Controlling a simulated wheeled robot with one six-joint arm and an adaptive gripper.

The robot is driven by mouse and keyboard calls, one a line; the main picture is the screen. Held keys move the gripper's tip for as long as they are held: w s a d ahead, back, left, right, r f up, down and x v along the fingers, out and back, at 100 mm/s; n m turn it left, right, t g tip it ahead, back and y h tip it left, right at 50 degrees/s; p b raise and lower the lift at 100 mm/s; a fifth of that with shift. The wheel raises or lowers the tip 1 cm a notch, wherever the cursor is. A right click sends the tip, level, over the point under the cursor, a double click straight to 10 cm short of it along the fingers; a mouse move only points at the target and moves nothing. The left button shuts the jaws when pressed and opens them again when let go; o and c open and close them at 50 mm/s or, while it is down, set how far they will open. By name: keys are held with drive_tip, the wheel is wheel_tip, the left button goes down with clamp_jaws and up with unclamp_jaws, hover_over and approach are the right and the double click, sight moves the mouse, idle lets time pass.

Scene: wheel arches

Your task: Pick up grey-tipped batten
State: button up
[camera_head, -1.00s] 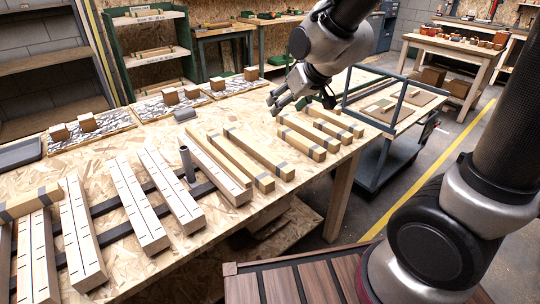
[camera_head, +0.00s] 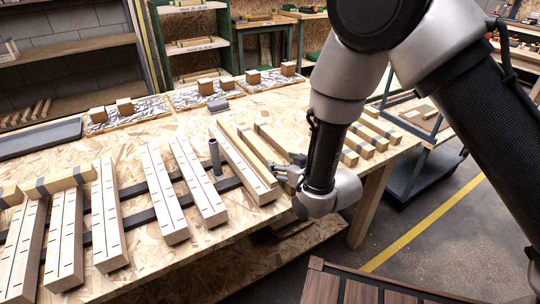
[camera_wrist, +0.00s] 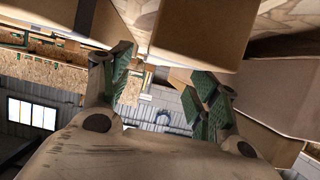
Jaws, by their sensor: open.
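Grey-tipped battens lie side by side on the workbench. In the head view, one tan batten (camera_head: 240,143) lies beside the slotted rails, and another (camera_head: 276,142) lies just right of it. Their near ends are partly hidden by my gripper (camera_head: 286,173), which is low at the bench's front edge. More short grey-banded battens (camera_head: 372,138) lie right of my arm. In the wrist view, my gripper (camera_wrist: 165,85) has its green-padded fingers apart. A tan batten end (camera_wrist: 205,30) looms close above the gap, and I see nothing held. Which batten this is, I cannot tell.
Slotted pale rails (camera_head: 190,180) lie across dark strips on the workbench (camera_head: 130,150). A grey upright cylinder (camera_head: 215,157) stands between rails. Trays with wooden blocks (camera_head: 206,88) line the back. A blue-grey cart (camera_head: 425,165) stands beyond the bench's right end.

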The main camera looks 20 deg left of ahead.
sight(265, 155)
drive_tip(key=x, duration=0.5)
drive_tip(key=shift+s+f, duration=0.1)
drive_tip(key=shift+f, duration=0.15)
drive_tip(key=c, duration=1.3)
